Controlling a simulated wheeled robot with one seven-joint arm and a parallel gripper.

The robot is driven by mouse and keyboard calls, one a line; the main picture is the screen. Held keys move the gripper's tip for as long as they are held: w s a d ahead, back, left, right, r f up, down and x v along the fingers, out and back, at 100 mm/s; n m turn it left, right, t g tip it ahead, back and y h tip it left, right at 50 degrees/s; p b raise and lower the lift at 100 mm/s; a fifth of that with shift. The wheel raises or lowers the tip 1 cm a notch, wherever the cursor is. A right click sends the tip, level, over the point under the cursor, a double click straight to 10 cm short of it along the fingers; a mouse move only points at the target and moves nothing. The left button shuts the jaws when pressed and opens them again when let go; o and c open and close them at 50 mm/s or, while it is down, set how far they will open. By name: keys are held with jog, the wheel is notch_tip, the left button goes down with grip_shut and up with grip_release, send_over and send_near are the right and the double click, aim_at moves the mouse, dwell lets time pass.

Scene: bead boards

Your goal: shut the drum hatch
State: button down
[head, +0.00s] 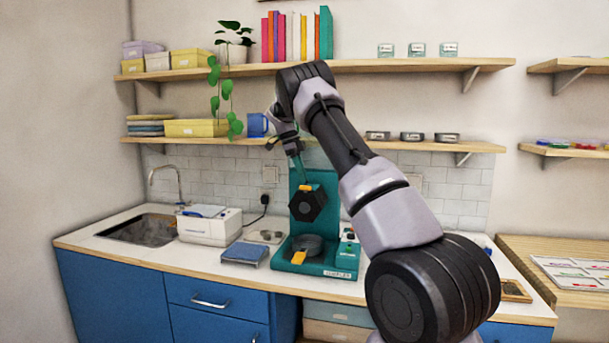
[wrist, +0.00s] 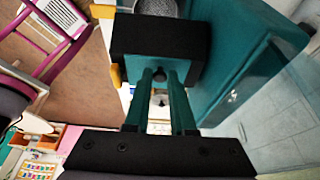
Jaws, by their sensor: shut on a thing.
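The teal tumbler machine (head: 330,262) stands on the counter in the head view. Its black many-sided drum (head: 308,207) sits against the teal upright, with an orange tab on top. My gripper (head: 304,181) reaches down from above to the top of the drum. In the wrist view, my gripper's two teal fingers (wrist: 160,78) close on a small dark round knob against a black block (wrist: 158,42), which I take for the drum hatch. A grey speckled round part shows just beyond the block. The grip is partly hidden, and I cannot tell how far the hatch stands open.
A black round dish with an orange tab (head: 300,257) sits on the machine's base. Shelves (head: 330,143) hang above.

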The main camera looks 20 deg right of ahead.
jog(key=shift+f, duration=0.25)
dwell(0.3)
jog(key=c, duration=0.8)
grip_release()
jog(key=shift+o, duration=0.2)
jog(key=shift+r, duration=0.15)
jog(key=v, duration=1)
jog(key=shift+w+a+r, duration=0.15)
jog(key=shift+w+a, duration=0.1)
jog(key=shift+a, duration=0.05)
